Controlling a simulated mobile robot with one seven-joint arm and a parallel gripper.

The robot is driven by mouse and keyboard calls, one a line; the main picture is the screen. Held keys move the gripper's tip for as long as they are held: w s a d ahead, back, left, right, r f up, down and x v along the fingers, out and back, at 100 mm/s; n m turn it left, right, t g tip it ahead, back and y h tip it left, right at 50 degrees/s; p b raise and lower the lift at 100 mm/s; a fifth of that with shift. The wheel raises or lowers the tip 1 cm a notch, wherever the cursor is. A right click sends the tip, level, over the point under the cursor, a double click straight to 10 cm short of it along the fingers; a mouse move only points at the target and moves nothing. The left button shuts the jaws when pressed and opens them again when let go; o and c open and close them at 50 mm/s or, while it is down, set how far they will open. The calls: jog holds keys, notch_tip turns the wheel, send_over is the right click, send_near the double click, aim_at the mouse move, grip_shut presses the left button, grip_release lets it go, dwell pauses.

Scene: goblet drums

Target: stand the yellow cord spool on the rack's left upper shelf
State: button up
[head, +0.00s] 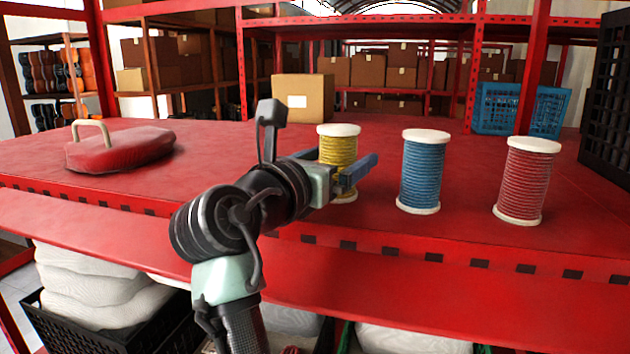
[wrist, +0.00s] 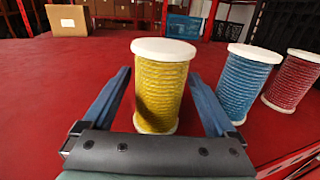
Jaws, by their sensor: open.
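The yellow cord spool (head: 338,148) stands upright on a red metal deck (head: 450,240), with pale discs at its top and bottom. It also shows in the wrist view (wrist: 160,90). My gripper (head: 357,168) is open and low over the deck, its blue fingers on either side of the yellow spool in the wrist view (wrist: 160,73). Gaps show beside the spool's lower part, so the fingers do not grip it. In the head view a finger hides part of its lower side. I cannot tell which surface is the rack's left upper shelf.
A blue spool (head: 421,172) and a red spool (head: 527,182) stand to the right. A red padded thing with a handle (head: 120,147) lies at left. A cardboard box (head: 303,98) stands behind. A red upright (head: 531,65) and black crate (head: 607,110) bound the right.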

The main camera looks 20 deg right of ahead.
jog(key=b+v, duration=0.4)
jog(key=v, duration=0.4)
jog(key=shift+s+a+f, duration=0.1)
jog(key=shift+a, duration=0.05)
jog(key=shift+s+a, duration=0.3)
jog(key=shift+a, duration=0.15)
jog(key=a+m+t+y, duration=0.1)
jog(key=m, duration=0.1)
jog(key=a+r+m+t+y, duration=0.1)
jog(key=m+t, duration=0.1)
jog(key=a+m+t+y, duration=0.1)
jog(key=m, duration=0.1)
jog(key=shift+w+a+r+t, duration=0.15)
jog(key=shift+a+r+t, duration=0.15)
jog(key=shift+a, duration=0.1)
jog(key=s+a+r+m+t+y, duration=0.3)
jog(key=s+m, duration=0.4)
jog(key=m, duration=0.3)
jog(key=s+a+r+m+t+y, duration=0.4)
jog(key=s+r+m+t+y, duration=0.2)
jog(key=m, duration=0.4)
jog(key=shift+s+a+t+y, duration=0.35)
jog(key=shift+s+t+y, duration=0.45)
jog(key=shift+s+t, duration=0.25)
